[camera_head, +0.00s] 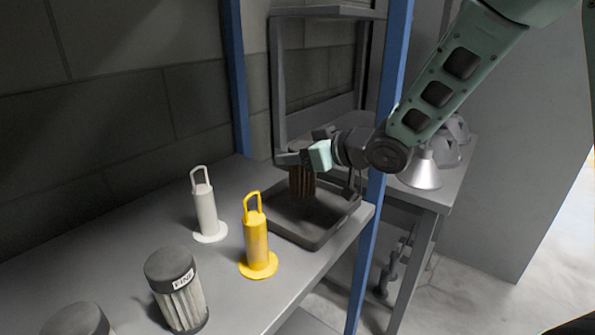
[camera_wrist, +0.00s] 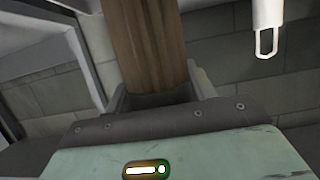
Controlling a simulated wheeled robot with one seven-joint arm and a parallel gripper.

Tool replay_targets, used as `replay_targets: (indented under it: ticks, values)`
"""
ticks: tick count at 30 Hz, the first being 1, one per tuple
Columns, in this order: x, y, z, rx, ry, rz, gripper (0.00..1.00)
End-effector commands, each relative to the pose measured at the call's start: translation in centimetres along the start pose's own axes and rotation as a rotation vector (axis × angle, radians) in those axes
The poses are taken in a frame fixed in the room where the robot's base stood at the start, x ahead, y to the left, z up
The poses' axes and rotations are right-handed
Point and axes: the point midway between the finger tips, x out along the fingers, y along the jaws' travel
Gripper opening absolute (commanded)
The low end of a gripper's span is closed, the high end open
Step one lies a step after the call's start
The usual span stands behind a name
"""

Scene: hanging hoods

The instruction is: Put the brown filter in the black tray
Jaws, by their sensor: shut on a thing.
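The brown filter (camera_head: 301,184) is a ribbed brown cylinder, held by my gripper (camera_head: 303,163) above the black tray. Its lower end appears over the tray's left part; whether it touches the floor of the tray I cannot tell. In the wrist view the brown filter (camera_wrist: 148,45) fills the space between the fingers of my gripper (camera_wrist: 158,95). The black tray (camera_head: 300,240) is shallow with a raised rim and sits at the right end of the grey shelf. My gripper hides the filter's top and part of the tray's back.
A yellow handled canister (camera_head: 257,245) and a white one (camera_head: 206,212) stand left of the tray. A filter with a dark lid (camera_head: 177,290) stands nearer on the shelf (camera_head: 110,240). A blue post (camera_head: 391,75) rises by the tray. Metal hoods (camera_head: 422,172) sit on another table.

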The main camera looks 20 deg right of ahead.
Motion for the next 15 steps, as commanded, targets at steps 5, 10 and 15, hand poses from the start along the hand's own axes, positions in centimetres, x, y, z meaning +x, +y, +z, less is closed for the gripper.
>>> replay_targets:
  ticks: [5, 10, 15]
  values:
    - [0.9, 0.0, 2.4, 0.002, -0.003, -0.001, 0.26]
    - [1.1, 0.0, 3.0, -0.001, 0.001, 0.001, 0.26]
    - [1.1, 0.0, 3.1, -0.001, 0.001, 0.001, 0.26]
